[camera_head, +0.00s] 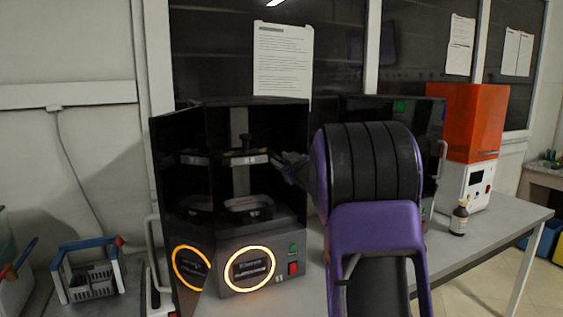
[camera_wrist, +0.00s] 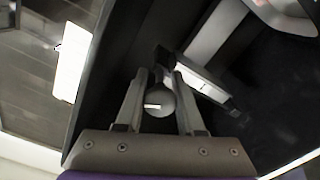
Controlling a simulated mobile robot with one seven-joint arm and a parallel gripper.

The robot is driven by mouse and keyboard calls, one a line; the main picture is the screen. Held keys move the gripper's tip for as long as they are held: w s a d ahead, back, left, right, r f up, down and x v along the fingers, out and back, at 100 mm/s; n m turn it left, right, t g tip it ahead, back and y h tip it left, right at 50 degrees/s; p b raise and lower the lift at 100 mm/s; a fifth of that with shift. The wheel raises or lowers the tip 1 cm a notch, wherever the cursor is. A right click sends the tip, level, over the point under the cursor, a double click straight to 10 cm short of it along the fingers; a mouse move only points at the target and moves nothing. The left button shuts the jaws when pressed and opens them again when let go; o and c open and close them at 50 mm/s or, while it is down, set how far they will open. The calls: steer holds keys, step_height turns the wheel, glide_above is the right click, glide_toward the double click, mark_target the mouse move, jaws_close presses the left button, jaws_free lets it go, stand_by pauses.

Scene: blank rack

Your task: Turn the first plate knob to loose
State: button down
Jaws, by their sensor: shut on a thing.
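The black machine (camera_head: 225,243) stands on the bench with its dark, open-fronted chamber facing me. Inside it, the upper plate (camera_head: 249,160) shows a light front label, and a dark upright post stands above it. My gripper (camera_head: 279,160) reaches into the chamber from the right, beside this plate. In the wrist view, my gripper (camera_wrist: 160,88) has its two fingers closed around a round grey knob (camera_wrist: 159,104) with a short white mark lying about level. The knob's full setting scale is not visible. A pale bar-shaped part (camera_wrist: 208,84) lies just beyond the fingers.
A rack (camera_head: 89,270) is at left.

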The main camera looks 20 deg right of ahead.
steer(key=n, duration=0.5)
steer(key=shift+n, duration=0.3)
steer(key=n, duration=0.5)
steer(key=shift+n, duration=0.4)
steer(key=c, duration=0.6)
jaws_free()
steer(key=shift+o, duration=0.2)
steer(key=s, duration=1.7)
steer(key=shift+s+d, duration=0.25)
steer(key=shift+d, duration=0.05)
